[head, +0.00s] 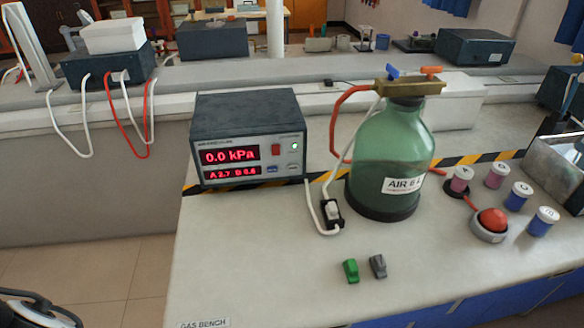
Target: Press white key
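A grey pressure meter (248,138) stands at the back left of the bench. Its red displays read 0.0 kPa and, below, a line that looks like "A 2.7 B 6.6". To the right of the lower display are a small blue key (272,169) and a small pale key (292,167), which looks white. A small round light or button (294,147) sits above the pale key. A white piece (332,210) also sits on a black base in front of the meter; I cannot tell whether it is a key.
A green bottle (388,150) marked AIR stands right of the meter, with red and white tubes. A red button (492,220) and several small jars are at the right. Green (351,271) and grey (377,266) clips lie in front. The bench's front left is clear.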

